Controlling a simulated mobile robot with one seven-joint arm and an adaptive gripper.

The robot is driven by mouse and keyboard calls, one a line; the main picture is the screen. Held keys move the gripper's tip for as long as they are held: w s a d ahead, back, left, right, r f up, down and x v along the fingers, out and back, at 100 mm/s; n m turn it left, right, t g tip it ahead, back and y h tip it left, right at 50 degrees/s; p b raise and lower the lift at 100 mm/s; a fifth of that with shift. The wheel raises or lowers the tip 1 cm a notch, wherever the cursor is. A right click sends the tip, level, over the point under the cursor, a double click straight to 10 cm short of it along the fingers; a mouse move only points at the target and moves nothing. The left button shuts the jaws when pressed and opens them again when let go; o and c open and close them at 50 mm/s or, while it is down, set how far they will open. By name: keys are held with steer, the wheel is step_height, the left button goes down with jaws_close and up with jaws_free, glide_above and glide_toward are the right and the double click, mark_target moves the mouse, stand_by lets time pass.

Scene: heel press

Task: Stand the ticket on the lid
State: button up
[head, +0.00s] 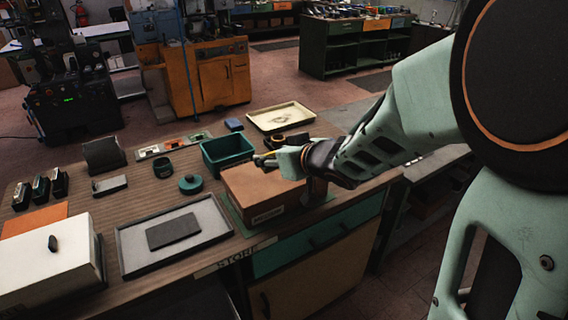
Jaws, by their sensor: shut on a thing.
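My gripper (268,160) reaches in from the right, above the brown cardboard box (262,192). Its jaws are shut on a small thin thing with a yellow edge, which may be the ticket; the fingers hide most of it. I cannot tell whether it touches the box top. Which lid the task means is unclear. A round teal lid (190,184) with a small knob lies left of the box. A white box (45,268) with a dark knob on its top stands at the front left.
On the wooden bench are a grey tray (128,262) with a dark slab (173,231), a green bin (225,149) behind the cardboard box, a cream tray (281,116), and a dark cup (163,167). Bare wood shows between the grey tray and the teal lid.

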steer(key=shift+w+d, duration=0.1)
steer(key=shift+w, duration=0.25)
steer(key=w+f+p, duration=0.1)
steer(key=w+f, duration=0.3)
steer(key=w, duration=0.4)
glide_above(277, 172)
steer(key=f, duration=0.4)
steer(key=shift+s+f, duration=0.3)
steer(key=shift+s, duration=0.1)
steer(key=shift+w+f, duration=0.35)
steer(key=shift+f, duration=0.1)
step_height(277, 172, down, 3)
steer(key=shift+w+f+p, duration=0.15)
steer(key=shift+p, duration=0.15)
